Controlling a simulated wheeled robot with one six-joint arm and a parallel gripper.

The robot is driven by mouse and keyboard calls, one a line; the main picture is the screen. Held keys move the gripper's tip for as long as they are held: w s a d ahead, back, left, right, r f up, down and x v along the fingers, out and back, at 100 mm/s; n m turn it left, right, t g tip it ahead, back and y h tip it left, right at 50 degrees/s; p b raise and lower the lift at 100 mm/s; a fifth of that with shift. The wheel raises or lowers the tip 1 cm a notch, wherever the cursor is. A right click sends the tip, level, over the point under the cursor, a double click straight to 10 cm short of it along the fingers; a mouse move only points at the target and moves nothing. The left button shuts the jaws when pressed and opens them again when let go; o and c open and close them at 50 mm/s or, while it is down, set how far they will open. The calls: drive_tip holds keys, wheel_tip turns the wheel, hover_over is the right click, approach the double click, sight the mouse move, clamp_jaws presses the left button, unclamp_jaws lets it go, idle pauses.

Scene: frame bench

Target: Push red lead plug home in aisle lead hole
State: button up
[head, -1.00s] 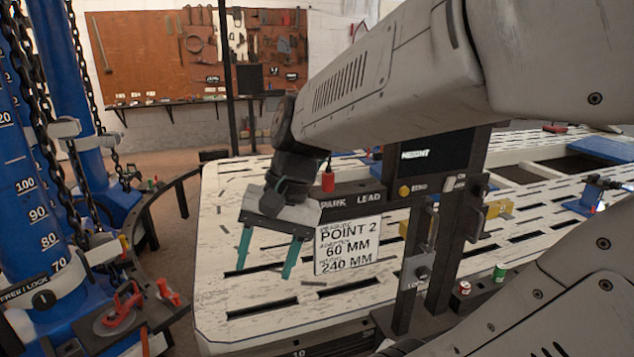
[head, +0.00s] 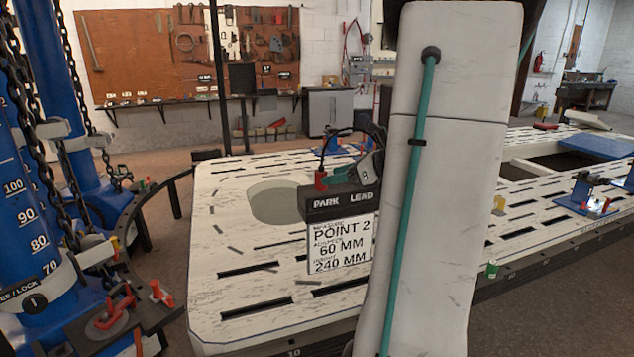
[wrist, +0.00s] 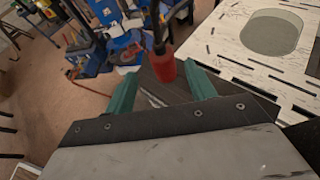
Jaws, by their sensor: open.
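The red lead plug (head: 321,179) stands upright at the PARK end of the dark block labelled PARK and LEAD (head: 342,200), with a black lead rising from its top. In the wrist view the red plug (wrist: 164,66) shows close to the tips of my gripper (wrist: 160,74), roughly between the two teal fingers. The fingers are apart, and I cannot tell whether either touches the plug. I cannot make out the aisle lead hole in either view.
A card reading POINT 2, 60 MM, 240 MM (head: 340,245) hangs below the block. Blue posts with chains (head: 40,215) stand at left. My arm blocks much of the right side.

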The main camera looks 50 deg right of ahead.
sight(320, 173)
drive_tip(key=x, duration=0.5)
drive_tip(key=shift+w+d+f, duration=0.2)
drive_tip(key=shift+w+f, duration=0.1)
drive_tip(key=shift+f, duration=0.05)
drive_tip(key=c, duration=1.1)
